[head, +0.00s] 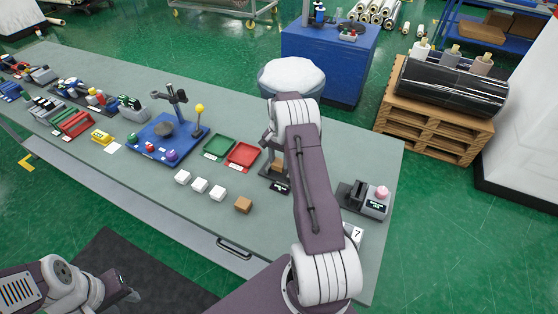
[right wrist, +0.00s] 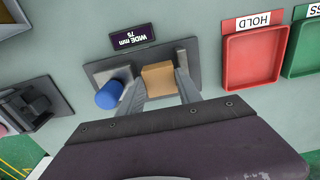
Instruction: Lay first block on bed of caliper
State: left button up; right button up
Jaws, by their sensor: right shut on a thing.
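The caliper is a dark grey device (right wrist: 110,72) with a blue knob (right wrist: 109,94) and a display reading "WIDE mm 75". In the right wrist view a tan block (right wrist: 158,82) is between its jaws, over the bed. My right gripper (right wrist: 160,88) is shut on this block, one finger on each side; whether the block touches the bed is hard to tell. In the head view my right arm partly hides the caliper (head: 278,185). Another brown block (head: 243,205) lies on the table. My left gripper (head: 125,291) is low at the left, away from the table; its fingers are unclear.
Three white blocks (head: 199,185) lie in a row beside the loose brown block. A red HOLD tray (head: 243,154) and a green tray (head: 219,146) are left of the caliper. A grey device with a pink top (head: 377,199) stands right. The front table strip is clear.

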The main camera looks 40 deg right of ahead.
jog(key=shift+f, duration=0.15)
jog(key=shift+f+b, duration=0.5)
jog(key=shift+f, duration=0.05)
jog(key=o, duration=1.4)
jog(key=shift+r, duration=0.1)
jog(key=shift+o, duration=0.2)
notch_tip(320, 180, up, 9)
jog(key=shift+r+b, duration=0.1)
jog(key=shift+b, duration=0.6)
jog(key=shift+a, duration=0.1)
